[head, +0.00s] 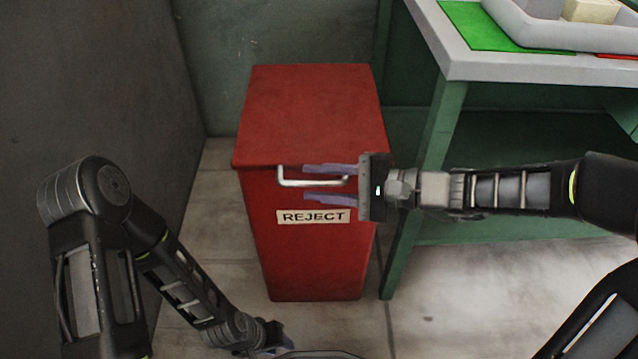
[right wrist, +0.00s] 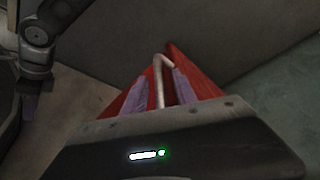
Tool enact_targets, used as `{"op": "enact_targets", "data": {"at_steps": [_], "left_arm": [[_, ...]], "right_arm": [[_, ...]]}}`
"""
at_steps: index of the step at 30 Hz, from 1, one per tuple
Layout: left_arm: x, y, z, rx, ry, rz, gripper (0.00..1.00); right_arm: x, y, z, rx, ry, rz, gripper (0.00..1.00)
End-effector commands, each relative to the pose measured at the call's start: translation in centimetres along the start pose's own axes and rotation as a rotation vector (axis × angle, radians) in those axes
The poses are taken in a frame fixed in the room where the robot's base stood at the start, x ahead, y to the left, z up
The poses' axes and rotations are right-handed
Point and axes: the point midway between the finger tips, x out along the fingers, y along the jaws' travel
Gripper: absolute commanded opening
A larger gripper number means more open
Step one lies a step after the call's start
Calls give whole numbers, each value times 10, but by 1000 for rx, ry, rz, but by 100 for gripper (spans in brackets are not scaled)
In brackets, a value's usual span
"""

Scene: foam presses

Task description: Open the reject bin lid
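The red reject bin (head: 310,250) stands on the floor with its lid (head: 312,110) shut flat. A pale metal handle (head: 300,184) is at the front under the lid edge, above the REJECT label (head: 312,217). My right gripper (head: 325,184) reaches in from the right, open, with one purple finger above and one below the handle bar. In the right wrist view the handle (right wrist: 158,85) lies between the spread fingers, with gaps on both sides. My left gripper (head: 270,340) is low in front of the bin, empty as far as it shows, its fingers partly hidden.
A pale-topped green table (head: 460,60) stands right of the bin, its leg close to the bin's side. It bears a green mat (head: 480,28) and a white tray (head: 530,32) with a pale block (head: 590,10). A grey wall surface (head: 90,90) is at left.

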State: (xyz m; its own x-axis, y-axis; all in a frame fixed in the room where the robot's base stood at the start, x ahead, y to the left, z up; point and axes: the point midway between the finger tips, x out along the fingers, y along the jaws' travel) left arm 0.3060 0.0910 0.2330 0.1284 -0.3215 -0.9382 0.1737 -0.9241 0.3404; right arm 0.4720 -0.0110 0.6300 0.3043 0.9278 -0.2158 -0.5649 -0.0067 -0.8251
Motion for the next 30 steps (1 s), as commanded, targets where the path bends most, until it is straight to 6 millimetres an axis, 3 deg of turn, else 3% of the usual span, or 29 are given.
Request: {"op": "enact_targets", "data": {"at_steps": [7, 20, 30], "left_arm": [[0, 0, 0, 0, 1, 0, 34], [0, 0, 0, 0, 1, 0, 34], [0, 0, 0, 0, 0, 0, 34]], "right_arm": [[0, 0, 0, 0, 1, 0, 34], [0, 0, 0, 0, 1, 0, 0], [0, 0, 0, 0, 1, 0, 0]]}}
